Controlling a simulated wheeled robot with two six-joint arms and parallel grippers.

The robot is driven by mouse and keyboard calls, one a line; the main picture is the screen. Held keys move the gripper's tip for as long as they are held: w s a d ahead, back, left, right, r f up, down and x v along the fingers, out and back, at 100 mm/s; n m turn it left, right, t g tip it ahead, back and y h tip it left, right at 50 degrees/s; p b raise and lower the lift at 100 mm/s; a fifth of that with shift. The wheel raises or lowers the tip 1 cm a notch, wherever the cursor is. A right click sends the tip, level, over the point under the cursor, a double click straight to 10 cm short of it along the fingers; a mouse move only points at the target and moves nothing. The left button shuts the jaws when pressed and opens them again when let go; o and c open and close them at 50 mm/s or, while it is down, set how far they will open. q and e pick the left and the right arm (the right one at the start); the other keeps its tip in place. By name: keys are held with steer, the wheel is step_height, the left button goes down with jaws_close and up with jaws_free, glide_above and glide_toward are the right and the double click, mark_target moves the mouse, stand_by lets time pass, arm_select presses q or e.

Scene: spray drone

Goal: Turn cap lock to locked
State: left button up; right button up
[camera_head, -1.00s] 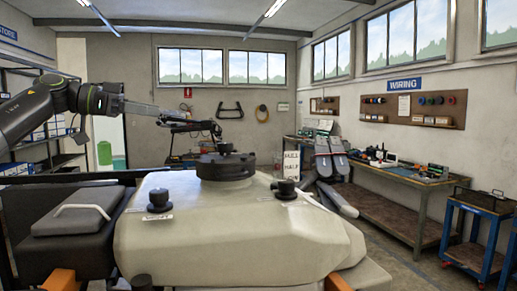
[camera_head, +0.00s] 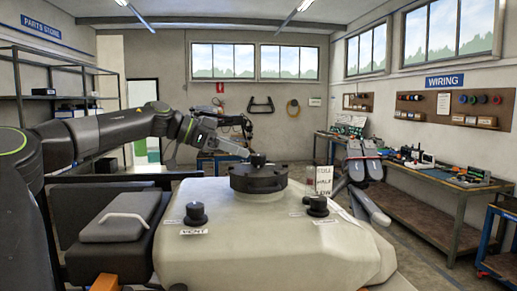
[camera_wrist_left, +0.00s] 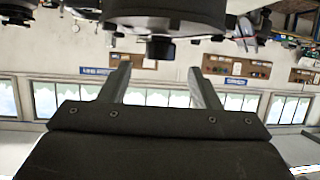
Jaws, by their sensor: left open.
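The large black round cap (camera_head: 257,180) sits on top of the pale tank (camera_head: 270,235), with a small dark knob (camera_head: 257,159) on its top. My left gripper (camera_head: 246,152) comes in from the left, its fingers just beside the knob at about its height. In the left wrist view, which is upside down, the cap (camera_wrist_left: 165,14) fills the top. The knob (camera_wrist_left: 160,48) lies between the lines of the open fingers (camera_wrist_left: 159,70), beyond their tips and not held. The lock marking cannot be read. My right gripper is not in view.
A black knob (camera_head: 196,213) marked VENT stands at the tank's left and another black knob (camera_head: 317,205) at its right. A small sign (camera_head: 324,180) stands behind. A workbench (camera_head: 430,200) runs along the right wall.

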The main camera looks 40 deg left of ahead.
mark_target(258, 154)
arm_select(q)
steer(key=shift+w+d+f, duration=0.2)
steer(key=shift+w, duration=0.2)
steer(key=p+x, duration=0.1)
steer(key=x, duration=0.2)
steer(key=shift+w+f, duration=0.1)
steer(key=shift+f, duration=0.05)
steer(key=shift+x, duration=1.2)
steer(key=c, duration=1)
steer(key=shift+m+g+h+p, duration=0.5)
steer(key=shift+m+p, duration=0.1)
steer(key=shift+p, duration=0.45)
steer(key=shift+m+g+h+p, duration=0.5)
steer(key=shift+m+g+h, duration=0.1)
steer(key=shift+m+h, duration=0.15)
